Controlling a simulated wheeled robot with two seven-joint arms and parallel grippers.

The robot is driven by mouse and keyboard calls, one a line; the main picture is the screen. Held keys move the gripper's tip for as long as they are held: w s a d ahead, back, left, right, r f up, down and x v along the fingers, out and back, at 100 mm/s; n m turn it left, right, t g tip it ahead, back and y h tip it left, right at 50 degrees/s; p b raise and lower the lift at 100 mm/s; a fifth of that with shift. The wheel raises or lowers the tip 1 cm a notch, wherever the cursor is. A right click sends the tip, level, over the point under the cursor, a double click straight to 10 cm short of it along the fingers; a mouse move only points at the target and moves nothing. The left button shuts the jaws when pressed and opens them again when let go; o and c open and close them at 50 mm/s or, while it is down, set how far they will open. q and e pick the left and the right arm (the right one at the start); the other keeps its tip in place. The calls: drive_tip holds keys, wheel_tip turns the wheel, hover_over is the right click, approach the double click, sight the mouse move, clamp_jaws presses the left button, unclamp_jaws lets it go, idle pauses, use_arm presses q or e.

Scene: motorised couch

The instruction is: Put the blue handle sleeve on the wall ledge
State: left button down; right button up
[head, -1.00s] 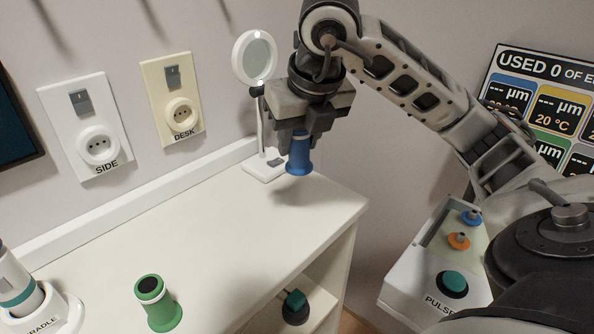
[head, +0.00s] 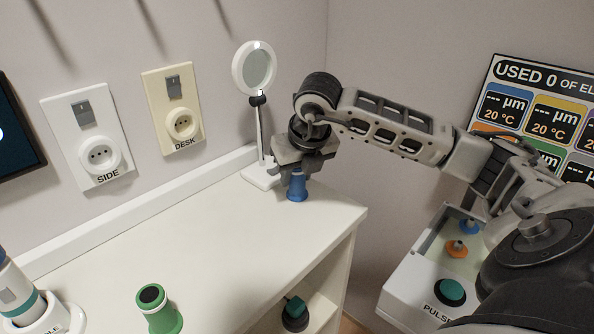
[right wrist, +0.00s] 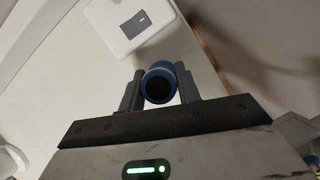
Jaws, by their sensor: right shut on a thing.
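The blue handle sleeve (head: 297,188) is upright at the far right end of the white counter, just in front of the lamp base. My right gripper (head: 298,172) is above it, shut on its upper part. In the right wrist view the sleeve (right wrist: 158,85) shows end-on between the two fingers (right wrist: 159,90). Its lower end is at or very near the counter top; I cannot tell if it touches. The white wall ledge (head: 130,207) runs along the wall behind the counter, to the left of the sleeve. My left gripper is out of view.
A ring lamp (head: 259,125) stands close behind the sleeve. A green sleeve (head: 158,312) and a cradle (head: 58,322) are at the counter's front left. The counter middle (head: 190,240) is clear. A box with a green button (head: 451,292) is at right.

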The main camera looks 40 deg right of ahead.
drive_tip(key=shift+f, duration=0.1)
drive_tip(key=o, duration=1)
drive_tip(key=shift+c, duration=0.2)
drive_tip(key=shift+r, duration=0.35)
drive_tip(key=v, duration=1.1)
drive_tip(key=shift+r, duration=0.3)
drive_tip(key=shift+s+a+f, duration=0.1)
drive_tip(key=shift+s, duration=0.05)
